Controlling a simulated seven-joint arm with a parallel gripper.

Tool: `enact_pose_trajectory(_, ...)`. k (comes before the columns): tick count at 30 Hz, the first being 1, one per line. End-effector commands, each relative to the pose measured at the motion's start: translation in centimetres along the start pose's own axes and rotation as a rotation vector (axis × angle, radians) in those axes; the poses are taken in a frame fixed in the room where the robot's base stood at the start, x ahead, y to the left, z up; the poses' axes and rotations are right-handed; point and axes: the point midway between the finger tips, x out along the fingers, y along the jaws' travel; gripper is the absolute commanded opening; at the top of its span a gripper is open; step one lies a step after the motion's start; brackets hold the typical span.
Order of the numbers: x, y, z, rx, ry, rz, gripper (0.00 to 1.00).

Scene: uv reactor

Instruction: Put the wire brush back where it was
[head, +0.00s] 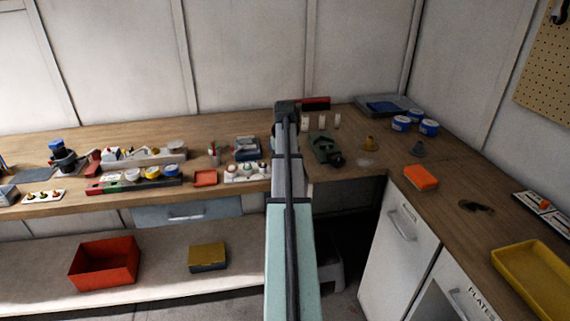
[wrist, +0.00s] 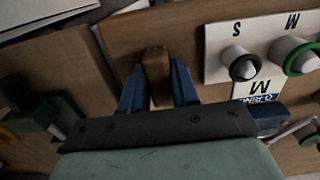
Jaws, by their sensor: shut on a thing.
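In the wrist view, my gripper (wrist: 157,88) is shut on a brown wooden piece, which looks like the handle of the wire brush (wrist: 156,68). It sits between the two blue fingers over the wooden bench. Bristles cannot be made out, and I cannot tell whether the brush touches the bench top. In the head view, my arm hides the gripper's fingers and the brush.
An O-ring board (head: 247,171) with upright posts lies just beside the gripper; it also shows in the wrist view (wrist: 258,55). A dark green device (head: 324,149) is on the other side. Blue tins (head: 428,127) and an orange block (head: 420,177) stand further right.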

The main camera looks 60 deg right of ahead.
Motion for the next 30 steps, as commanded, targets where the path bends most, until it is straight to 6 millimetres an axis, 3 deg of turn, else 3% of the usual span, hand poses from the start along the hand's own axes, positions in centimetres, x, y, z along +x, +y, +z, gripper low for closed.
enact_pose_trajectory(9,0.3,0.0,0.0,0.000,0.000,0.000,0.01)
enact_pose_trajectory(10,0.2,0.0,0.0,0.000,0.000,0.000,0.32)
enact_pose_trajectory(17,0.2,0.0,0.0,0.000,0.000,0.000,0.54)
enact_pose_trajectory(26,0.0,0.0,0.0,0.000,0.000,0.000,0.55)
enact_pose_trajectory(30,-1.1,0.0,-0.1,0.000,0.001,0.000,0.55)
